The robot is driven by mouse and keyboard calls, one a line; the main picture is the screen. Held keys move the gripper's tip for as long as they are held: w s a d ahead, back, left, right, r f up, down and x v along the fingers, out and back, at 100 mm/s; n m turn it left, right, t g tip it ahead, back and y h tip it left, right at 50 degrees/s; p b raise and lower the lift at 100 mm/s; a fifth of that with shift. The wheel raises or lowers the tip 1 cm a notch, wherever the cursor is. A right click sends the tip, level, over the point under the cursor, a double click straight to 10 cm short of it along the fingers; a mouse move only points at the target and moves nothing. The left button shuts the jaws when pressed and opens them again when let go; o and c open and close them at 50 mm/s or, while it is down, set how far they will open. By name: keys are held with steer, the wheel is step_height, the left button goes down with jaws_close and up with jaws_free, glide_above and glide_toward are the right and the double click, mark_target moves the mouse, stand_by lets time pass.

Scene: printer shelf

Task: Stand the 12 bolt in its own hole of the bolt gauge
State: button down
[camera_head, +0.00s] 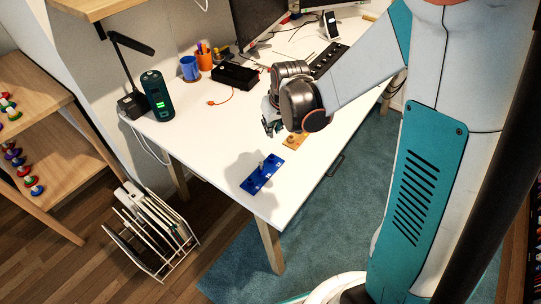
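The blue bolt gauge (250,184) lies on the white table near its front corner, with pale markings along it. A small grey bolt-like piece (261,165) stands up from the middle of the gauge; its size marking is too small to read. A tan wooden block (296,141) lies on the table behind and to the right of the gauge, partly hidden by my arm. My gripper (270,127) points down over the table, left of the wooden block and behind the gauge. Its fingers are small and partly hidden, so I cannot tell whether they hold anything.
A dark green cylinder (157,96), a blue cup (190,68), an orange pen cup (204,58) and a black box (235,76) with a red cable stand at the back left. A black strip (329,61) lies farther back. The table's (205,150) left part is clear.

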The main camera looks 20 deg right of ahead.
step_height(320, 180, down, 12)
steer(key=b, duration=0.4)
steer(key=c, duration=1.6)
jaws_free()
steer(key=shift+f, duration=0.1)
steer(key=shift+o, duration=0.2)
